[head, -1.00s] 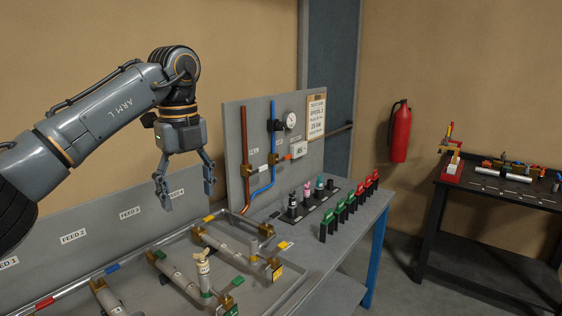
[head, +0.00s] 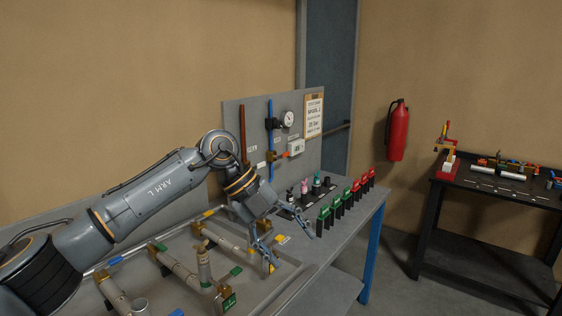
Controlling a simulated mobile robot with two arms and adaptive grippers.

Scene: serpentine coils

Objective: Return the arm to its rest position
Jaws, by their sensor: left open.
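My left gripper (head: 291,243) is open and empty, with its two fingers spread apart, pointing down and to the right. It is in front of the near end of the row of green and red tagged pieces, over the right part of the grey bench (head: 318,266). My right gripper is not in view.
Pipe sections (head: 186,273) with brass fittings lie on the bench below the arm. Green and red tagged pieces (head: 346,195) stand along its right side. An upright panel (head: 257,128) carries a gauge (head: 288,118) and pipes. A fire extinguisher (head: 397,132) and a black table (head: 495,191) are farther right.

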